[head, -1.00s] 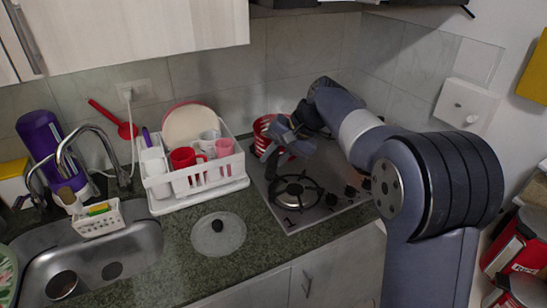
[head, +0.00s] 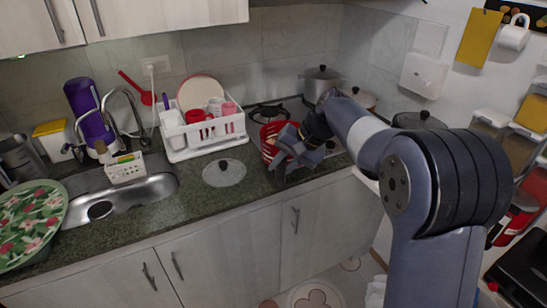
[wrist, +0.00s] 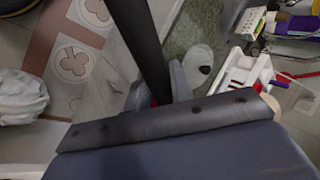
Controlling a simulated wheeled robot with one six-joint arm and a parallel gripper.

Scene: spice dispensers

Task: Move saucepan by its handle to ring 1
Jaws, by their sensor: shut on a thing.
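The red saucepan (head: 268,142), with bands around its side, is over the front left of the hob in the head view. My gripper (head: 291,150) is in front of it and shut on its dark handle, which the wrist view shows as a long black bar (wrist: 143,45) running up from between the fingers (wrist: 158,92). A bit of red shows between the fingers. The front left ring is hidden behind the saucepan and gripper. I cannot tell whether the pan's base touches the hob.
A back ring (head: 268,112) is bare. A lidded steel pot (head: 322,84) and an orange-rimmed pan (head: 362,98) stand further back right. The white dish rack (head: 205,135) is left of the hob. A glass lid (head: 224,173) lies on the counter.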

